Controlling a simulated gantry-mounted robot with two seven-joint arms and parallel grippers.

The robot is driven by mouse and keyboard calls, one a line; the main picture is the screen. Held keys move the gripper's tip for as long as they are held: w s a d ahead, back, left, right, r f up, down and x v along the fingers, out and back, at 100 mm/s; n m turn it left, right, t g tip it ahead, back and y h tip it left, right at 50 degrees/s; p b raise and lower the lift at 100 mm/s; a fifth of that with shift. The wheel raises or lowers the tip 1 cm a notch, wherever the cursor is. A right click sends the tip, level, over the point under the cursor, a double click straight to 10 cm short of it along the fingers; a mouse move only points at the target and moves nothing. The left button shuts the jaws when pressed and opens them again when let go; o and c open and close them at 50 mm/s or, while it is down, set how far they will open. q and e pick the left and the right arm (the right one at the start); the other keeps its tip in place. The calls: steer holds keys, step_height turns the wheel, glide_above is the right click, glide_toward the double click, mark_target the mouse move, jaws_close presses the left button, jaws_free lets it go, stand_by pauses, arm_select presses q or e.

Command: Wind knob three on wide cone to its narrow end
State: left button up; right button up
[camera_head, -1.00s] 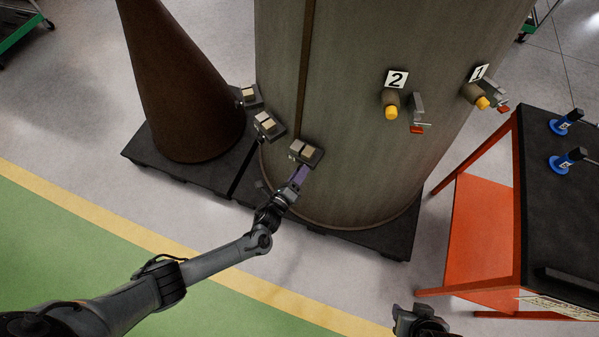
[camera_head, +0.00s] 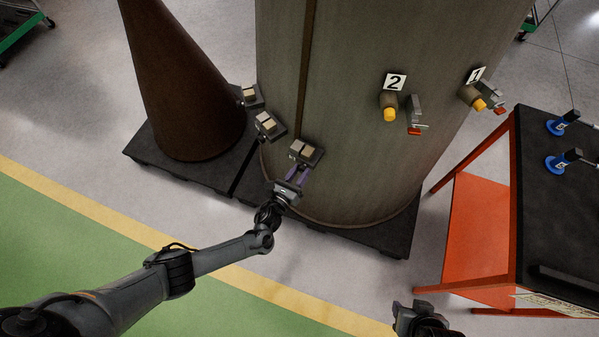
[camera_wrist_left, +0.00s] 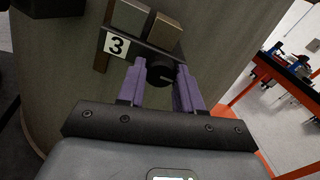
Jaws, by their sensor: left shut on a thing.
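The wide cone (camera_head: 350,90) is a big grey-brown body on a black pallet. A dark box with two pale blocks (camera_head: 305,152) sits low on its side; in the left wrist view it bears the label 3 (camera_wrist_left: 117,46). Under that box is a round black knob (camera_wrist_left: 160,73) with a pale mark. My left gripper (camera_head: 297,172) reaches it from below, and its purple fingers (camera_wrist_left: 160,68) are shut on the knob, one on each side. The knob is hidden in the head view. My right gripper (camera_head: 420,318) is at the bottom edge, away from the cone; its jaws are unclear.
A dark brown narrower cone (camera_head: 185,90) stands to the left, with similar block boxes (camera_head: 267,125) nearby. Labels 2 (camera_head: 395,82) and 1 (camera_head: 476,75) sit above yellow-tipped fittings on the wide cone. An orange table (camera_head: 475,225) stands at the right. Floor before the pallet is clear.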

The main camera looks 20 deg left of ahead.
stand_by(0.6)
arm_select(q)
steer(key=o, duration=1)
steer(key=shift+o, duration=0.2)
steer(key=shift+s+a+p, duration=0.1)
steer(key=shift+s+p, duration=0.2)
steer(key=shift+s, duration=0.3)
steer(key=s+a+p, duration=0.1)
steer(key=s+p, duration=0.1)
steer(key=s, duration=0.7)
steer(key=shift+s+a, duration=0.25)
